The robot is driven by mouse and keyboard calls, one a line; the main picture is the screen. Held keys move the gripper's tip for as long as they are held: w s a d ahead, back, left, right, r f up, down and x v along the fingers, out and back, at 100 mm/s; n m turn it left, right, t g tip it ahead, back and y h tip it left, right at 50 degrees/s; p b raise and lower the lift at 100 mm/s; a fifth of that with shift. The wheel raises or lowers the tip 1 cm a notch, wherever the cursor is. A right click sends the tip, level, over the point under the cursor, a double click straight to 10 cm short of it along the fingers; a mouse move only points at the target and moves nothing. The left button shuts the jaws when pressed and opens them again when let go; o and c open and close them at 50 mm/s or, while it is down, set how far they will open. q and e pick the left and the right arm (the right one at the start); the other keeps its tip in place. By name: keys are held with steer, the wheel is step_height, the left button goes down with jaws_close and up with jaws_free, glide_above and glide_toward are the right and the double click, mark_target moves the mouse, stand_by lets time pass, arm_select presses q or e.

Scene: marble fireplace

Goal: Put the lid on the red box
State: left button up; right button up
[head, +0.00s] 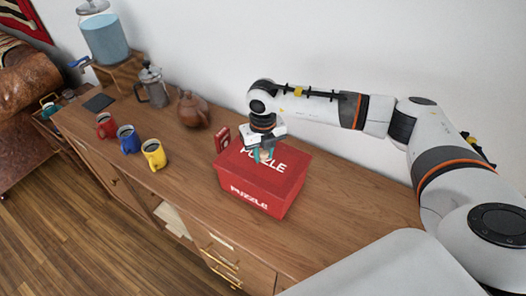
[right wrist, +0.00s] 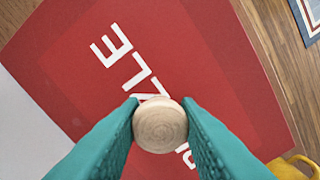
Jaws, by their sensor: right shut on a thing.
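The red box (head: 247,196) stands on the wooden cabinet top, with white "PUZZLE" lettering on its front. A red lid (head: 290,166) with the same lettering covers its top; I cannot tell whether it is fully seated. In the right wrist view the lid (right wrist: 215,80) fills most of the picture. My right gripper (head: 264,157) is over the lid, pointing down. Its teal fingers (right wrist: 161,126) are shut on the lid's round wooden knob (right wrist: 160,125). My left gripper is in neither view.
Yellow (head: 154,155), blue (head: 128,139) and red (head: 106,126) mugs stand left of the box. A brown teapot (head: 192,110), a French press (head: 152,86) and a drink dispenser (head: 104,38) stand farther back. The cabinet top (head: 350,205) is clear right of the box.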

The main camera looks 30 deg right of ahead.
steer(key=shift+f+b, duration=0.15)
steer(key=shift+b, duration=0.2)
stand_by(0.9)
steer(key=shift+f+b, duration=0.85)
stand_by(0.7)
steer(key=o, duration=1.1)
steer(key=shift+c, duration=0.2)
steer(key=shift+r+p, duration=2.05)
steer(key=shift+r, duration=1.5)
steer(key=shift+c, duration=0.3)
